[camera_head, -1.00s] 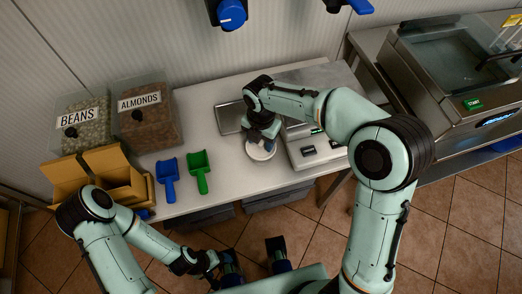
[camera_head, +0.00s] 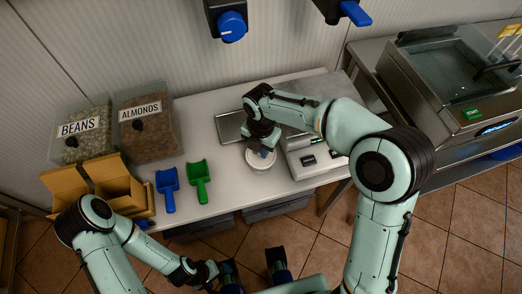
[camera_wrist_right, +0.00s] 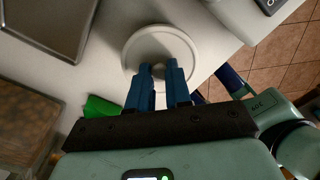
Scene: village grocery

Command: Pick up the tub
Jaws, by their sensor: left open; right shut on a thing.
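The tub (camera_head: 259,163) is a small white round container near the front edge of the white counter, left of the scale. My right gripper (camera_head: 266,150) comes down over it from above and is shut on it. In the right wrist view, the tub's round white top (camera_wrist_right: 160,36) lies under the blue fingers (camera_wrist_right: 161,72), which are close together with a narrow gap. What lies between the fingertips is hard to make out, as is whether the tub touches the counter. My left gripper (camera_head: 253,264) is open and empty, low in front of the counter.
A scale (camera_head: 310,160) stands right of the tub, a metal tray (camera_head: 230,127) behind it. Blue (camera_head: 167,188) and green (camera_head: 199,180) scoops, a cardboard box (camera_head: 120,190) and bins of beans (camera_head: 83,135) and almonds (camera_head: 149,130) stand left. Counter between scoops and tub is free.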

